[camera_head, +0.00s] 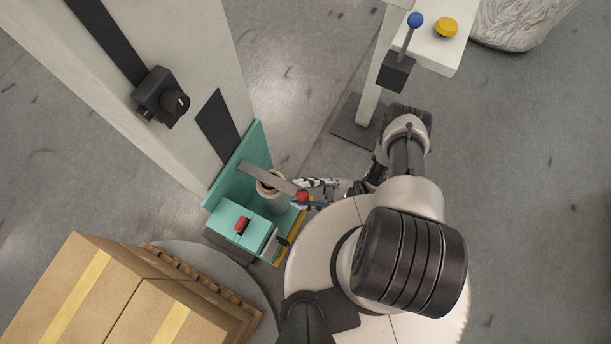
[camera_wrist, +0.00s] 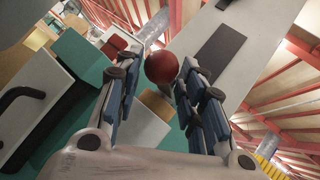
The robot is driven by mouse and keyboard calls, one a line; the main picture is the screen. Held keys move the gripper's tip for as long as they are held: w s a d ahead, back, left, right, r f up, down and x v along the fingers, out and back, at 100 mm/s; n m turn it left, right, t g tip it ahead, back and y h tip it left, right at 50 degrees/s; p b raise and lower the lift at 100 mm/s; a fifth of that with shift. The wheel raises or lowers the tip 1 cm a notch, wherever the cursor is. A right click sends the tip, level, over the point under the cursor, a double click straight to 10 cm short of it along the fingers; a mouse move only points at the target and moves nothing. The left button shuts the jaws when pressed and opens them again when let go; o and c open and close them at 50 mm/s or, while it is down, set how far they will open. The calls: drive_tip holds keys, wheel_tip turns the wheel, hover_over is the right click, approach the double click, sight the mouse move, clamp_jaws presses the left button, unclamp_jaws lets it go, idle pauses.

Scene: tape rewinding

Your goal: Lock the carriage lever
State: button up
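The carriage (camera_head: 228,226) is a teal unit at the foot of a tall pale column. A flat grey lever (camera_head: 268,178) crosses above a tape roll (camera_head: 271,197) and ends in a red ball knob (camera_head: 303,196). My gripper (camera_head: 312,194) points left at this knob, with its fingers apart. In the wrist view, the knob (camera_wrist: 161,66) sits at the fingertips, between the two fingers and closer to the right one. A gap shows on its left side. Whether the right finger touches it I cannot tell.
A red button (camera_head: 242,224) sits on the teal box. Cardboard boxes (camera_head: 90,290) on a pallet stand at lower left. A post with a blue-knobbed lever (camera_head: 415,20) and a yellow button (camera_head: 446,27) stands at upper right. The floor at far right is clear.

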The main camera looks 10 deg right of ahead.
drive_tip(key=o, duration=0.3)
drive_tip(key=shift+s+a+f, duration=0.1)
drive_tip(key=shift+s+a, duration=0.05)
wheel_tip(320, 180, up, 10)
drive_tip(key=shift+r, duration=0.1)
idle(0.4)
